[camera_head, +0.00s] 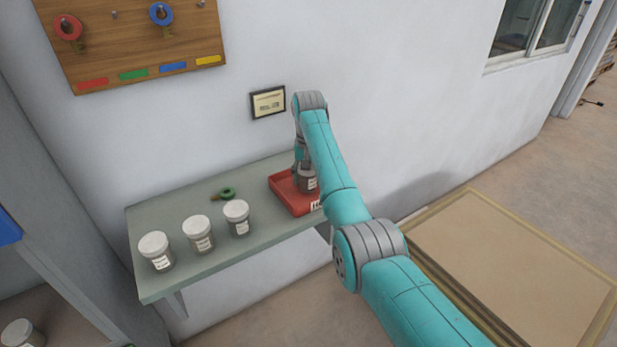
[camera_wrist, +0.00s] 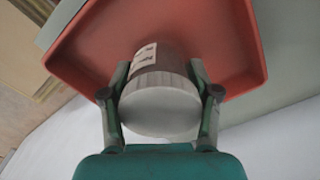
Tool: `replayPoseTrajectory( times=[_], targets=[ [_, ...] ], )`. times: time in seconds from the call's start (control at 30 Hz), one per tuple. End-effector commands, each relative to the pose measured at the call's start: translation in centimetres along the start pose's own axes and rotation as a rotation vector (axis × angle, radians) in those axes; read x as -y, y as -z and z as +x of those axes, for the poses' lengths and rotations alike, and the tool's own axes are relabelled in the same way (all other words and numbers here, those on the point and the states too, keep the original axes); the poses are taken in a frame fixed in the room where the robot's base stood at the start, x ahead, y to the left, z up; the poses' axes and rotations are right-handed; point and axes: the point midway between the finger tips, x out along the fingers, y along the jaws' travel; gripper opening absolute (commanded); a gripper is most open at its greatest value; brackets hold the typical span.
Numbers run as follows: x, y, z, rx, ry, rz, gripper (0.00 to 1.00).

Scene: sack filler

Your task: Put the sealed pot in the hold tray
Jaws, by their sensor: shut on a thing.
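The red hold tray (camera_head: 284,193) sits at the right end of the wall shelf; it also shows in the wrist view (camera_wrist: 88,45). My gripper (camera_wrist: 160,85) is shut on a pot (camera_wrist: 160,106) with a pale ribbed lid and a white label. In the head view the held pot (camera_head: 307,184) is upright inside the tray's outline, mostly hidden by my arm. I cannot tell if its base touches the tray floor. Whether this pot is sealed cannot be read from its label.
Three lidded, labelled pots (camera_head: 199,233) stand on the grey-green shelf (camera_head: 185,270) left of the tray. A green ring-topped key (camera_head: 227,193) lies behind them. A board (camera_head: 140,40) with red and blue tags hangs above. A pallet-like platform (camera_head: 520,255) lies at the right.

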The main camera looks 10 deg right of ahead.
Motion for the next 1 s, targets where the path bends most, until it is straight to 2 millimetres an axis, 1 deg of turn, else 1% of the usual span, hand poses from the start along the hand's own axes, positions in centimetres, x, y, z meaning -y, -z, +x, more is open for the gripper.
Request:
replayPoseTrajectory(
  times=[0.37,0.4,0.47,0.83,0.93,1.0],
  targets=[
    [0.0,0.0,0.5,-0.001,0.000,0.000,0.25],
    [0.0,0.0,0.4,-0.002,0.001,0.000,0.71],
    [0.0,0.0,0.4,-0.002,0.000,0.000,0.86],
    [0.0,0.0,0.2,-0.002,0.001,0.000,0.86],
    [0.0,0.1,-0.8,-0.003,0.001,0.000,0.86],
    [0.1,0.1,-1.8,-0.005,0.001,0.000,0.86]
  ],
)
